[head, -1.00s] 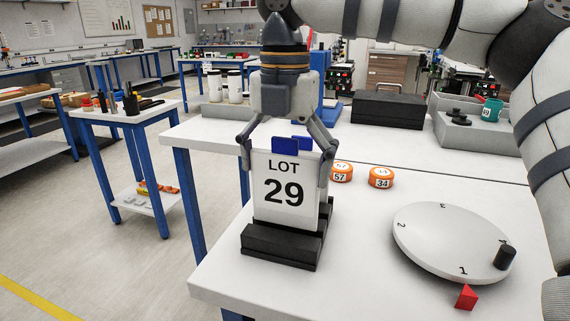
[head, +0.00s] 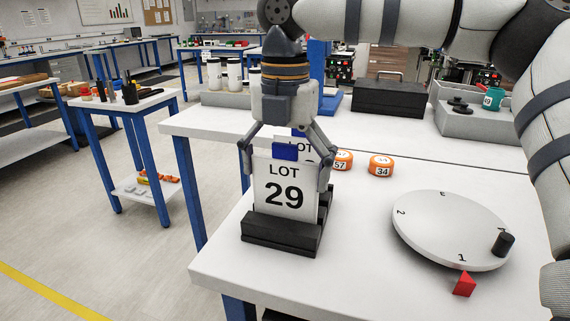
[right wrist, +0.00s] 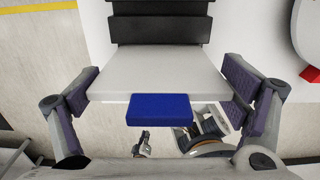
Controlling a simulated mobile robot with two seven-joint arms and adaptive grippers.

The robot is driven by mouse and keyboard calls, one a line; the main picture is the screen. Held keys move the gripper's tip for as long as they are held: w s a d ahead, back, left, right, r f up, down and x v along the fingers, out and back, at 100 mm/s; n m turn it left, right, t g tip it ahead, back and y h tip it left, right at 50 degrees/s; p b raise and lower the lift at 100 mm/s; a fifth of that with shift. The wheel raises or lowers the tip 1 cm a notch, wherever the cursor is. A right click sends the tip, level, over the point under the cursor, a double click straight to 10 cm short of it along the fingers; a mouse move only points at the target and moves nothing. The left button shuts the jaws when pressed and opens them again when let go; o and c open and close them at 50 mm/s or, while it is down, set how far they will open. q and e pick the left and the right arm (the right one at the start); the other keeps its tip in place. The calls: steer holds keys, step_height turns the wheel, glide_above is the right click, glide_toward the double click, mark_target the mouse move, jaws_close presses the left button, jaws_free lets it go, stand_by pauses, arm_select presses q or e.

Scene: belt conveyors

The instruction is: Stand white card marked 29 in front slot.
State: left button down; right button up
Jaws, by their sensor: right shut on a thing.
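The white card marked LOT 29 (head: 284,197) has a blue tab on top and stands at the black slotted holder (head: 277,240). Its lower edge meets the holder's front part; I cannot see how deep it sits in the front slot. Another white card marked LOT (head: 303,149) shows partly behind it, its number hidden. My right gripper (head: 285,172) is shut on the 29 card by its two side edges. In the right wrist view, the card (right wrist: 155,68) lies between the finger pads, with the black holder (right wrist: 160,28) beyond. My left gripper is not in view.
A round white turntable (head: 450,228) with a black knob and a red pointer (head: 464,284) stand to the right. Two orange pucks (head: 381,165) lie behind the holder. A black box (head: 388,98) is farther back. The table's left edge is close to the holder.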

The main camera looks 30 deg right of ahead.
steer(key=o, duration=0.9)
step_height(320, 180, up, 12)
